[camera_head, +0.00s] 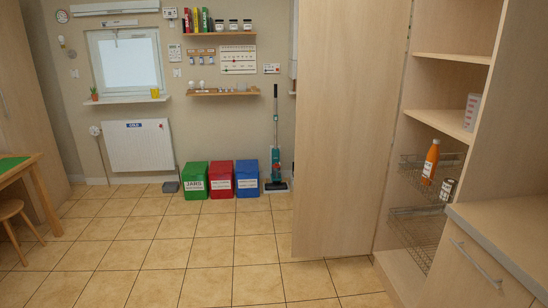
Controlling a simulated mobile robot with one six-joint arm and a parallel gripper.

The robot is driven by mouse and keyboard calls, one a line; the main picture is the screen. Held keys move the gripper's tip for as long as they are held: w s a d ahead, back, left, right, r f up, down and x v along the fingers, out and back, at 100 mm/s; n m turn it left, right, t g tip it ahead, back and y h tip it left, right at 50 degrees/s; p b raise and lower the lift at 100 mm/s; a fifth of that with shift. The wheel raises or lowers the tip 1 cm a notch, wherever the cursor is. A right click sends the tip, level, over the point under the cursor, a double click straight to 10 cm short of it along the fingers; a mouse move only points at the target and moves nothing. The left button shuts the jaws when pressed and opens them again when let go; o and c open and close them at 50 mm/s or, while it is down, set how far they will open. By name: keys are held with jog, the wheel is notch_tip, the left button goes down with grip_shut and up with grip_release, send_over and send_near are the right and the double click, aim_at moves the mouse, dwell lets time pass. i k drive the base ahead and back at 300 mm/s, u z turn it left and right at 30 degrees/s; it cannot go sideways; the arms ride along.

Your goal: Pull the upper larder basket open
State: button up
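The upper larder basket (414,175) is a wire basket inside the tall open larder cabinet at the right. An orange bottle (431,161) and a dark can with a pale label (447,189) stand in it. A lower wire basket (414,227) sits below it. Both baskets appear to be within the cabinet, their right parts hidden by the side panel. The larder door (345,130) stands open to the left of the shelves. My gripper is not in this view.
A counter (510,222) with a handled front (474,262) stands at the near right. Green (194,181), red (221,180) and blue (247,179) bins and an upright floor cleaner (276,165) stand by the back wall. A table (28,175) and stool (14,215) are at left. The tiled floor between is clear.

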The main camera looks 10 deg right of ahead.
aim_at(420, 163)
jog(key=u, duration=0.2)
jog(key=i, duration=1.75)
jog(key=u, duration=0.15)
